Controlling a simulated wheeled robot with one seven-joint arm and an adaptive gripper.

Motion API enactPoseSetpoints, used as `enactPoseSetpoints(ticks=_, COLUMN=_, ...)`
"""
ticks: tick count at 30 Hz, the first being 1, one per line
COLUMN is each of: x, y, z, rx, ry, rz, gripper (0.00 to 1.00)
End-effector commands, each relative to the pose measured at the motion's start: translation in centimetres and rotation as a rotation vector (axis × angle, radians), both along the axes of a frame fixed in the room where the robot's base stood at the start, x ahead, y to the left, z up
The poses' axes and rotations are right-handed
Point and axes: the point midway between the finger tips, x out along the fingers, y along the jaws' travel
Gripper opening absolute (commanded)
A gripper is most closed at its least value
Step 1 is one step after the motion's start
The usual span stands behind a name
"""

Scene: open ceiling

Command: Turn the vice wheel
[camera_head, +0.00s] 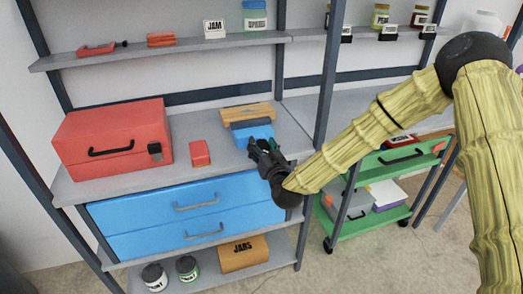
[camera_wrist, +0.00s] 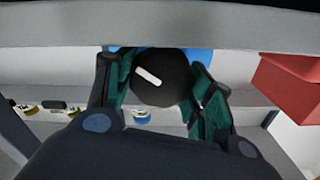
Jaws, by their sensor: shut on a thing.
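The vice (camera_head: 252,132) is a blue block on the grey shelf, in front of a wooden piece. Its wheel (camera_wrist: 163,78) is a dark round knob with a white stripe, seen in the wrist view. The white stripe is tilted. My gripper (camera_head: 260,150) reaches to the front of the vice from the right and hides the wheel in the head view. In the wrist view my gripper's green-padded fingers (camera_wrist: 158,100) are on both sides of the wheel and shut on it.
A red toolbox (camera_head: 112,137) and a small red box (camera_head: 200,153) stand left of the vice. Blue drawers (camera_head: 190,215) are below the shelf. A dark shelf post (camera_head: 325,75) rises close to my arm. A green cart (camera_head: 375,227) stands at right.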

Motion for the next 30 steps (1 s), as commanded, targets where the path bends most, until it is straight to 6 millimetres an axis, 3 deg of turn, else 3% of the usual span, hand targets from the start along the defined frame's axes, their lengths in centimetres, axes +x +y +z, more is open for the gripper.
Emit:
enactPoseSetpoints(ticks=9, x=0.1, y=-0.1, z=0.1, rx=0.011, ry=0.002, rz=-0.002, gripper=0.29)
enactPoseSetpoints(ticks=10, x=0.1, y=-0.1, z=0.1, rx=0.011, ry=0.002, rz=-0.002, gripper=0.56)
enactPoseSetpoints(ticks=13, x=0.1, y=-0.1, z=0.1, rx=0.011, ry=0.002, rz=-0.002, gripper=0.73)
enactPoseSetpoints(ticks=24, x=-0.1, y=-0.1, z=0.0, rx=0.010, ry=0.003, rz=0.000, gripper=0.73)
enactPoseSetpoints(ticks=30, x=-2.0, y=-0.6, z=0.0, rx=0.010, ry=0.004, rz=0.000, gripper=0.73)
